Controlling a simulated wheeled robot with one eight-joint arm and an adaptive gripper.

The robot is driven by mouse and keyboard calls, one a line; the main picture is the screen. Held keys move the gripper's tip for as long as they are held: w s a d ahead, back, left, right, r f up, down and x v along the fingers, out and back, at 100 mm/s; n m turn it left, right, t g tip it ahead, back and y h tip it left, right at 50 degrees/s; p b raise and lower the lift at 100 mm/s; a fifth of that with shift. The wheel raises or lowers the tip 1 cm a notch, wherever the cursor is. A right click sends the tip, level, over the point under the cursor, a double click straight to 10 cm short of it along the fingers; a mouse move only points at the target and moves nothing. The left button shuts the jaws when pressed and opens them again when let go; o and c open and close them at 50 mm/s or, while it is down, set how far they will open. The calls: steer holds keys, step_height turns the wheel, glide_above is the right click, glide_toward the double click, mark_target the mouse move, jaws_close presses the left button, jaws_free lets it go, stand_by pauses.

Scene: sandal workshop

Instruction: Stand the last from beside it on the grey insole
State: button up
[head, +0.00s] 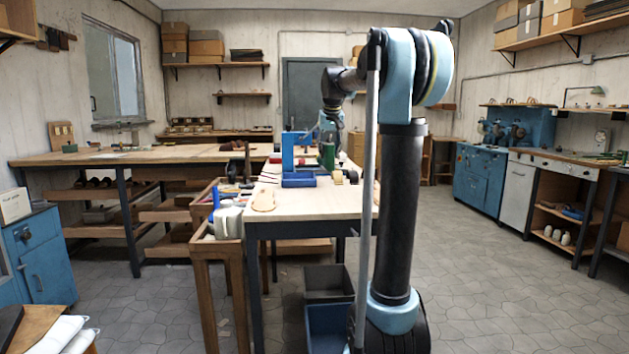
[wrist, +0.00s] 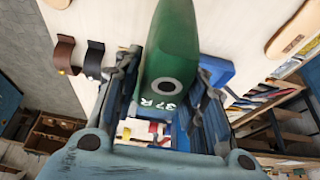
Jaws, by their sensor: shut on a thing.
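The green last (wrist: 172,60), marked 37 R and with a dark round hole in its top, is between the fingers of my gripper (wrist: 166,88) in the wrist view. The gripper is shut on it. In the head view the green last (head: 327,154) shows small below my gripper (head: 331,126), over the pale workbench (head: 312,205). I cannot tell whether its sole touches the bench. I cannot make out the grey insole in either view; the last, gripper or blue press may hide it.
A blue press (head: 298,160) stands close to the last. A tan insole (head: 263,200) lies near the bench's front left; one also shows in the wrist view (wrist: 291,30). Brown and black straps (wrist: 64,54) stand beside the last. A wooden tool trolley (head: 203,214) adjoins the bench.

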steer(key=shift+d, duration=0.2)
glide_above(329, 193)
steer(key=f, duration=1)
steer(key=shift+s+d, duration=0.1)
steer(key=shift+s, duration=0.1)
steer(key=o, duration=1.1)
steer(key=shift+r, duration=0.1)
